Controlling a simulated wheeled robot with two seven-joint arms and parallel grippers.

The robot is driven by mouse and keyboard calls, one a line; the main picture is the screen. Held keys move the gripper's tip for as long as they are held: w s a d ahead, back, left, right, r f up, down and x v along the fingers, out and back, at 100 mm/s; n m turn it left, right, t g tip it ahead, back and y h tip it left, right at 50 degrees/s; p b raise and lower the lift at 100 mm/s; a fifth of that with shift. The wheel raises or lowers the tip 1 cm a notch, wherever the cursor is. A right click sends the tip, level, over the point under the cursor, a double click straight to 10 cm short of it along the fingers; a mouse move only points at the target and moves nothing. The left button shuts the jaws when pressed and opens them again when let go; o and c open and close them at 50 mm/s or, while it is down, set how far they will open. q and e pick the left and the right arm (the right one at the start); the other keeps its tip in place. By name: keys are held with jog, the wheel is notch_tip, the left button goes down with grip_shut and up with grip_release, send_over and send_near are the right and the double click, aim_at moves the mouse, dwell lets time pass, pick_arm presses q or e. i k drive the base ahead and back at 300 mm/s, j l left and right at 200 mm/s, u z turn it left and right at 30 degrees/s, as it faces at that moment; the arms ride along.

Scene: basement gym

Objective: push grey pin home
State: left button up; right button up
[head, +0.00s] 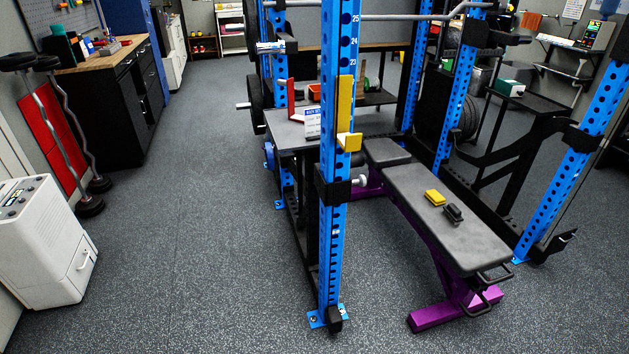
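A light grey round-headed pin (360,181) sticks out to the right of the black bracket (334,191) on the near blue upright (331,235). Its head stands a little clear of the bracket; the part inside is hidden. The yellow hook piece (346,110) is fixed to the same upright above it. Neither of my grippers is in view.
The bench (447,215) stands right of the upright, with a yellow block (434,197) and a black block (453,213) on its pad. A grey-topped table (290,133) stands behind the upright. A white cabinet (48,240) is at far left. The floor (200,220) between is clear.

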aim_at(360, 180)
jog(key=i+l+u, duration=0.15)
jog(key=l+u, duration=0.2)
jog(key=l, duration=0.7)
jog(key=l+u, duration=0.3)
jog(key=l, duration=0.7)
jog(key=l+u, duration=0.35)
jog(key=l, duration=0.7)
